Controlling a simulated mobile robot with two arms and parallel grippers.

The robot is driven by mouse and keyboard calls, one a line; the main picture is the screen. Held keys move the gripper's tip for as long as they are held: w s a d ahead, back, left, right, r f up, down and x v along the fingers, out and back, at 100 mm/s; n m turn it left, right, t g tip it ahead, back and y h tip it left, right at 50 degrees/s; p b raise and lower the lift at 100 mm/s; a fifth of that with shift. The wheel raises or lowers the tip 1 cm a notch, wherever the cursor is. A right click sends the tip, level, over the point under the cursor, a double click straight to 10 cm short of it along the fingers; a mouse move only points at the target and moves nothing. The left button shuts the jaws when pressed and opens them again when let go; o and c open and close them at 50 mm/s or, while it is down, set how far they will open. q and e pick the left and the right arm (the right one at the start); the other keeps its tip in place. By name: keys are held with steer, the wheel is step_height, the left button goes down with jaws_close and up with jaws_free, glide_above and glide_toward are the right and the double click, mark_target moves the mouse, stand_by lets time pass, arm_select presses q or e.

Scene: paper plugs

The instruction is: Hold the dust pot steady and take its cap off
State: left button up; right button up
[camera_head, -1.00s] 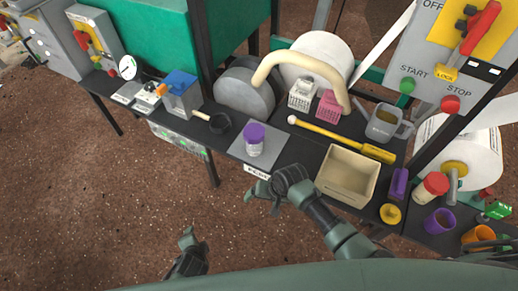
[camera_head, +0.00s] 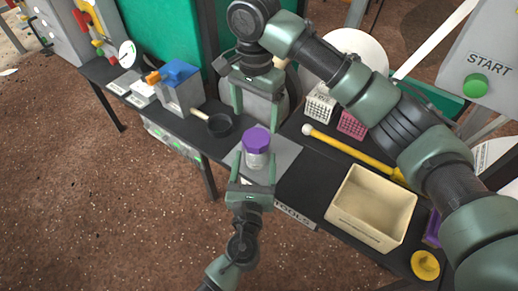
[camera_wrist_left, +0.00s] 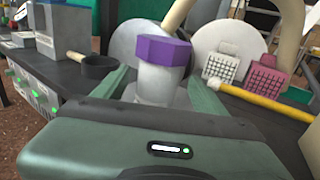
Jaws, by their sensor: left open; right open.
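The dust pot (camera_head: 257,158) is a pale jar standing upright on a grey mat (camera_head: 284,154) on the dark bench, with its purple cap (camera_head: 257,139) on. In the left wrist view the pot (camera_wrist_left: 155,84) stands ahead between my left fingers, with the purple cap (camera_wrist_left: 163,50) above them. My left gripper (camera_head: 253,169) is open at the near side of the pot; whether a finger touches it cannot be told. My right gripper (camera_head: 257,112) is open, fingers down, above and just behind the cap, apparently apart from it.
A black pan (camera_head: 220,126) and a blue-topped grey device (camera_head: 181,88) stand to the left. A beige bin (camera_head: 371,208), a yellow-handled tool (camera_head: 350,148), and white and pink baskets (camera_head: 320,103) lie to the right. My right arm covers much of the back right.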

mark_target(256, 138)
arm_select(q)
steer(key=shift+w+d, duration=0.15)
steer(key=shift+w, duration=1.65)
steer(key=shift+w+d, duration=0.15)
steer(key=shift+w, duration=1.6)
jaws_close()
arm_select(e)
steer(key=shift+c, duration=1)
steer(key=m, duration=0.3)
steer(key=shift+m, duration=0.5)
steer(key=shift+f, duration=0.3)
steer(key=shift+m, duration=0.3)
step_height(256, 138, down, 8)
steer(key=shift+r, duration=0.25)
steer(key=shift+c, duration=0.3)
